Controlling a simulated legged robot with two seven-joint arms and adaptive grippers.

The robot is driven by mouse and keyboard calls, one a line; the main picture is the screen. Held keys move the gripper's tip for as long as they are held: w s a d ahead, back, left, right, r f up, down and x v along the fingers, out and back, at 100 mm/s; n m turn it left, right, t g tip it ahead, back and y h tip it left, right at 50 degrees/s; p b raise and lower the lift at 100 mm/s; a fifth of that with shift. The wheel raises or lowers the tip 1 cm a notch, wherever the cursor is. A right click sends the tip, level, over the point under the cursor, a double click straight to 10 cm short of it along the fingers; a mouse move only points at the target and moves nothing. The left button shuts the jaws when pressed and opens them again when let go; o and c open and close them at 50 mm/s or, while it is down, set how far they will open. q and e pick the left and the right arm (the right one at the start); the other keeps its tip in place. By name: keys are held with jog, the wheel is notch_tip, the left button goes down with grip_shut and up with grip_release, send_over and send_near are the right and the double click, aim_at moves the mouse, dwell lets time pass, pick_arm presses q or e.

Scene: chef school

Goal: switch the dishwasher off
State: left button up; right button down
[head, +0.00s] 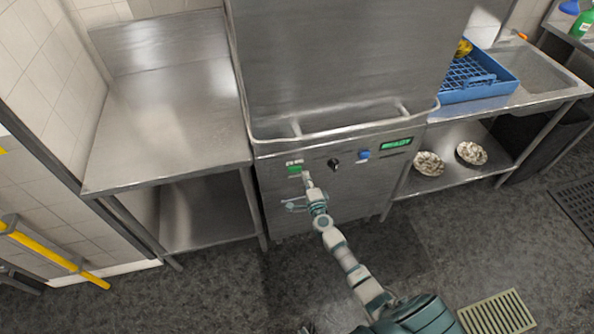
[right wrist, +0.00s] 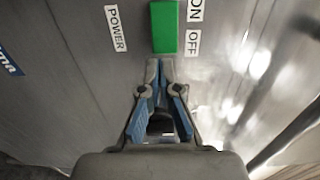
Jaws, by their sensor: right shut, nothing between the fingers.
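The dishwasher (head: 350,185) is a steel machine with a control panel on its front. Its green power switch (head: 294,170) is at the panel's left, and it also shows in the right wrist view (right wrist: 164,27) between labels reading POWER on one side and ON and OFF on the other. The panel's display (head: 397,143) is lit green and seems to read READY. My right gripper (head: 306,177) is shut and empty, with its fingertips (right wrist: 160,66) close to the OFF end of the switch. I cannot tell whether they touch it. My left gripper is not in view.
A black knob (head: 334,163) and a blue button (head: 364,155) sit right of the switch. A steel table (head: 170,130) stands at left.

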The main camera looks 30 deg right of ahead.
jog(key=shift+a+r, duration=0.1)
jog(key=shift+a, duration=0.35)
jog(key=shift+w+a+r, duration=0.1)
jog(key=shift+a+r, duration=0.15)
jog(key=shift+a, duration=0.3)
jog(key=shift+w+d+f, duration=0.15)
jog(key=shift+d, duration=0.35)
jog(key=shift+w+d+f, duration=0.15)
jog(key=shift+d, duration=0.3)
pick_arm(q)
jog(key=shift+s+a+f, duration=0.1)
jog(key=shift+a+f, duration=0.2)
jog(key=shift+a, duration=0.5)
pick_arm(e)
jog(key=shift+w+a+r, duration=0.25)
jog(key=shift+w+a, duration=0.1)
jog(key=shift+a, duration=0.3)
jog(key=shift+p+v, duration=0.35)
jog(key=shift+v, duration=1.1)
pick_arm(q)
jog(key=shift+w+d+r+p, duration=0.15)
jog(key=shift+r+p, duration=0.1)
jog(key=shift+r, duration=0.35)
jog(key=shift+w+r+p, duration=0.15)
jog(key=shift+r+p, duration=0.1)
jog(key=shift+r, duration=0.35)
pick_arm(e)
jog(key=v, duration=0.4)
jog(key=shift+s, duration=0.4)
